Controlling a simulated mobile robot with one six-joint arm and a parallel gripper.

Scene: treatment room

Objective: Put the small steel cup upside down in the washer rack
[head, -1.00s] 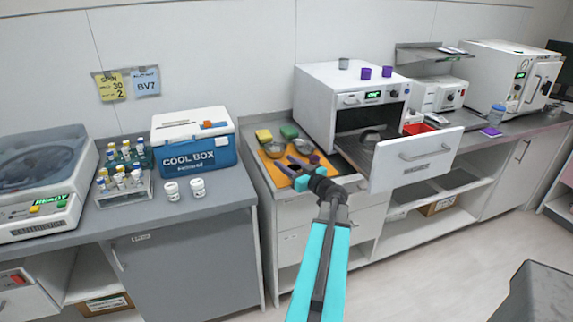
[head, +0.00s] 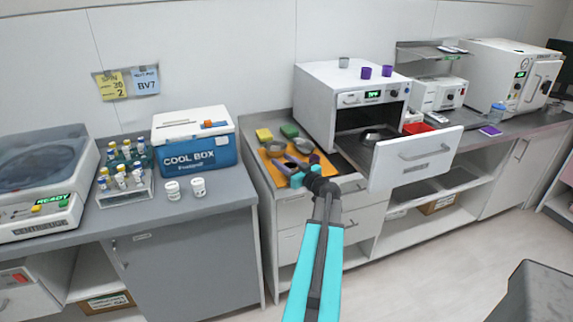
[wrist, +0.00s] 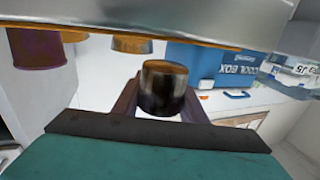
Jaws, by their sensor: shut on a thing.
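My gripper (head: 288,169) is at the front of the orange mat on the middle counter. In the wrist view my gripper (wrist: 160,100) is shut on a small dark steel cup (wrist: 165,90), which sits between its two fingers. The wrist view is inverted, and a gap shows between the cup and the mat. The cup's flat face is turned toward the mat; I cannot tell for sure which end is open. In the head view the cup is hardly distinguishable at the fingers. The washer (head: 318,108) stands to the right with its drawer (head: 418,158) pulled out. A dark bowl (head: 376,134) is inside; the rack is mostly hidden.
Steel bowls (head: 275,148) and a purple cup (head: 314,158) stand on the mat (head: 268,158), with yellow (head: 264,134) and green (head: 289,130) sponges behind. A steel cup (head: 343,62) and purple cups (head: 366,72) stand on the washer. The cool box (head: 195,150) is left.

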